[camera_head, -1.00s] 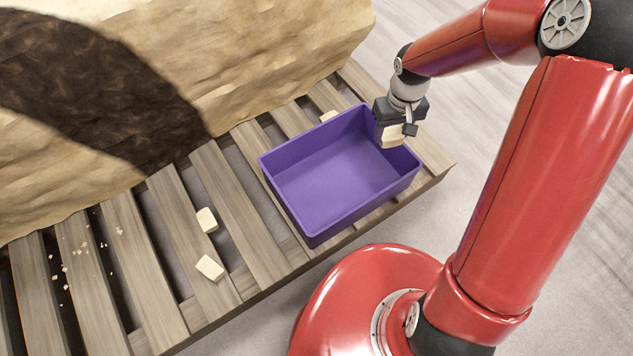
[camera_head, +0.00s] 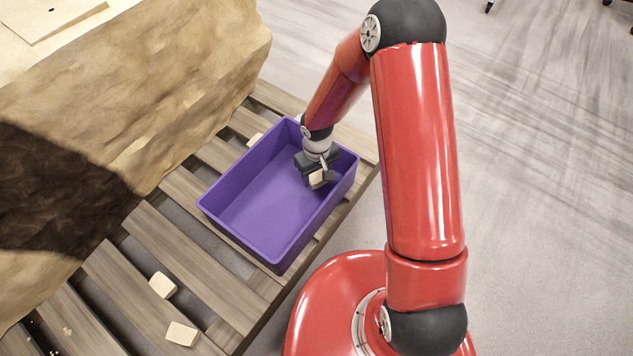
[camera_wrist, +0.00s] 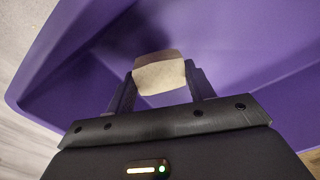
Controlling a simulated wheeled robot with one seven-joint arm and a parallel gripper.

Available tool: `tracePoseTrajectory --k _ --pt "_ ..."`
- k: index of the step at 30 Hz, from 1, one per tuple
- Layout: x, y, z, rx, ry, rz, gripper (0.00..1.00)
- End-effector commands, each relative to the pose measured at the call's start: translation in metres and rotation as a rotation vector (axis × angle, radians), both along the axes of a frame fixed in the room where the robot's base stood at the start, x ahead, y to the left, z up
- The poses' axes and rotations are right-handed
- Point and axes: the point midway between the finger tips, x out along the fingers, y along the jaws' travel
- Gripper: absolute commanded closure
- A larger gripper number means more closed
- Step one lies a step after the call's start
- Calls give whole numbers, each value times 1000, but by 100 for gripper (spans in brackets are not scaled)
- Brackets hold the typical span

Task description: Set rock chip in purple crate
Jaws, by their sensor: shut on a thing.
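A pale beige rock chip (camera_head: 317,179) is held between the fingers of my gripper (camera_head: 318,177). In the wrist view the chip (camera_wrist: 159,73) sits between the two dark fingertips of my gripper (camera_wrist: 160,82), with purple behind it. The purple crate (camera_head: 252,215) stands on the wooden pallet, open at the top. My gripper is over the crate's far right end; the chip appears at or inside the opening. I cannot tell its exact height above the crate floor. The crate floor in view looks empty.
Two loose beige chips (camera_head: 162,285) (camera_head: 182,333) lie on the slatted pallet (camera_head: 215,270) at lower left. Another chip (camera_head: 255,139) lies behind the crate. A large rock block (camera_head: 150,80) rises at the left. Open floor (camera_head: 540,200) lies to the right.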

Motion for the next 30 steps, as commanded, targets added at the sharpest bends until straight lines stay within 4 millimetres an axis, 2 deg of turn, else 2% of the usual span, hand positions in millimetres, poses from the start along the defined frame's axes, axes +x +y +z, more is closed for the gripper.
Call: tracePoseTrajectory --k 8,20,21,25,30 --pt "0 0 -39 -1 2 1 73" --pt "0 0 -45 0 1 0 73" --pt "0 0 -43 0 1 0 42" --pt "0 0 -43 0 1 0 25" --pt "0 0 -43 0 1 0 25"
